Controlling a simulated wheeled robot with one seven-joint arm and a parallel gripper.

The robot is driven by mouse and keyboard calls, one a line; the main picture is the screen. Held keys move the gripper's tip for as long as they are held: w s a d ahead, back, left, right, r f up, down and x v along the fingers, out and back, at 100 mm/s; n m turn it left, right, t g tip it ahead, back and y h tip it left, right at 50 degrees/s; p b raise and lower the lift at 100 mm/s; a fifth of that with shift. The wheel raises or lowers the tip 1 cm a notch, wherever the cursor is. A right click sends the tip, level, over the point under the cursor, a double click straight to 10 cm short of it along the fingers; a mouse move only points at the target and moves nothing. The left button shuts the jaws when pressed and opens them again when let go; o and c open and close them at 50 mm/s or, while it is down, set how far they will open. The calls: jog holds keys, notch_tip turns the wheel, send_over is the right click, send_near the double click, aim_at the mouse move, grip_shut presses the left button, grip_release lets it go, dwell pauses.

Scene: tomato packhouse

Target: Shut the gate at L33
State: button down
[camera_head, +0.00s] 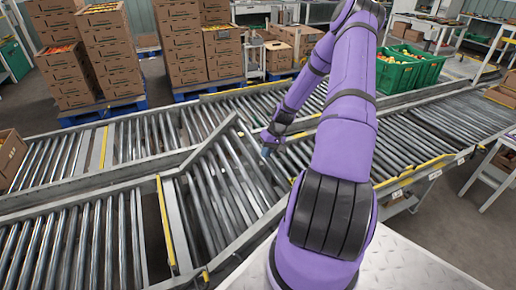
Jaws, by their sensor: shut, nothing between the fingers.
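A hinged-looking roller section (225,185), which I take to be the gate, is at the middle of the conveyor line. It appears tilted, with its far edge standing above the neighbouring rollers. No label reading L33 can be made out. My gripper (266,152) is beside the section's far right edge, pointing down. It is shut and holds nothing; whether it touches the section cannot be told. My purple arm hides part of the conveyor to the right.
Roller conveyors (65,245) run left and right, with yellow-edged rails. Stacked cartons (108,50) stand on blue pallets behind. Green crates (400,72) stand beyond the line at the right. A cardboard box (8,155) is at the left edge. Grey floor shows at the lower right.

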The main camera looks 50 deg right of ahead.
jog(key=s+d+f+y, duration=0.1)
jog(key=d+f, duration=0.2)
jog(key=f, duration=0.4)
jog(key=s+d+f+t+y, duration=0.1)
jog(key=d+f+y, duration=0.1)
jog(key=f, duration=0.6)
jog(key=s+d+f+t+y, duration=0.1)
jog(key=d+f, duration=0.3)
jog(key=f, duration=0.4)
jog(key=shift+s+f+y, duration=0.2)
jog(key=shift+s+y, duration=0.1)
jog(key=shift+s, duration=0.05)
